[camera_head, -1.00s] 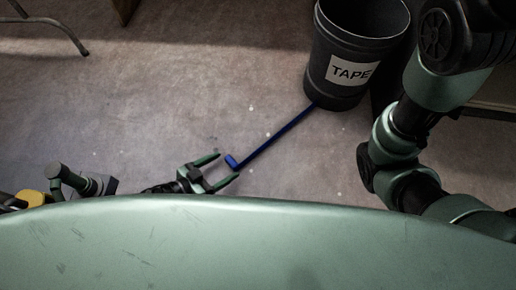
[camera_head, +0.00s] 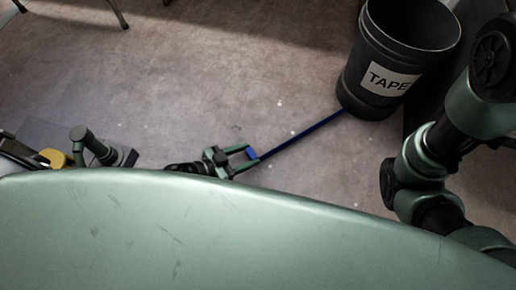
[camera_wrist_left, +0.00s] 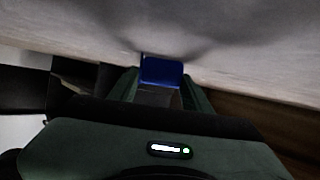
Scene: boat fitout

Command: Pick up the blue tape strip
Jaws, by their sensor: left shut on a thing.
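The blue tape strip (camera_head: 298,137) lies on the floor as a long thin line. Its far end reaches the foot of the black bin labelled TAPE (camera_head: 389,81). Its near end is a raised, wider piece between the fingers of my left gripper (camera_head: 246,157), which is shut on it close to the floor. In the left wrist view the blue end (camera_wrist_left: 162,71) shows between the two green fingertips; the rest of the strip is hidden there. My right arm shows at the right, but its gripper is not in view.
A metal chair or table leg (camera_head: 118,13) stands at the top left. The middle floor is clear.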

